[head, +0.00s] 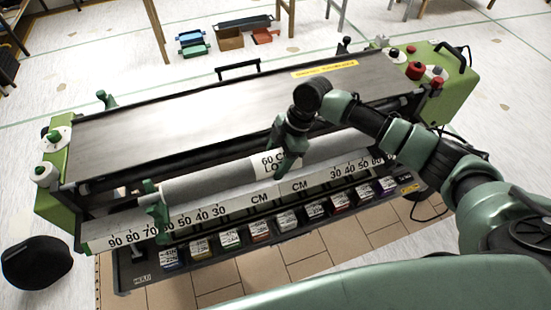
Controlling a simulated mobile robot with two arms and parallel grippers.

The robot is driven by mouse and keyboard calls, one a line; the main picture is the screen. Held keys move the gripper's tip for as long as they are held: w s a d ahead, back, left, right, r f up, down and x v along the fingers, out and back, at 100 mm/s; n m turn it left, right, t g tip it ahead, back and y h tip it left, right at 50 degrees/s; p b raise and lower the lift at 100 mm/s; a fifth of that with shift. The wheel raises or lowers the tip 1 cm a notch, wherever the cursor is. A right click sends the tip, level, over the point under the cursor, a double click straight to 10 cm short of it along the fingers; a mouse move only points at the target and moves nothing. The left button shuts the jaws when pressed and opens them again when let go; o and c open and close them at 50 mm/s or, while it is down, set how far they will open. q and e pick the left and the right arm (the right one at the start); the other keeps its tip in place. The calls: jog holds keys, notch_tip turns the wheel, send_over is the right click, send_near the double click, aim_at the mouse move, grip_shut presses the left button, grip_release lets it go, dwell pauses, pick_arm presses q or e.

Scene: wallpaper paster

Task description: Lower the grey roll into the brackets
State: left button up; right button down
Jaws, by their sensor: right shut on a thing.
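The grey roll (215,180) lies lengthwise along the front of the pasting machine, behind the white ruler bar, with a white label (268,162) near its middle. My right gripper (282,170) comes down from above and is shut on the roll near the label. The fingers hide part of the label. A green upright piece (154,207) stands by the roll's left end; I cannot tell whether it is one of the brackets. The right end of the roll is partly behind my right arm. I cannot tell whether the roll touches its supports. My left gripper is not in view.
The machine's grey top plate (200,115) lies behind the roll, between green end housings (58,185). The ruler bar (235,204) runs in front, above a tray of several labelled boxes (230,239). A black round object (36,263) is on the floor at left.

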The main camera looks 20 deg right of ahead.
aim_at(282, 154)
jog(key=shift+w+a+f+b, duration=0.1)
jog(key=shift+f+b, duration=0.35)
jog(key=shift+f, duration=0.25)
jog(key=shift+c, duration=1.8)
grip_release()
jog(key=shift+o, duration=0.4)
jog(key=shift+s+f, duration=0.2)
jog(key=shift+s, duration=0.05)
jog(key=b+v, duration=0.1)
jog(key=v, duration=0.7)
jog(key=shift+w+r+b, duration=0.1)
jog(key=shift+b, duration=0.25)
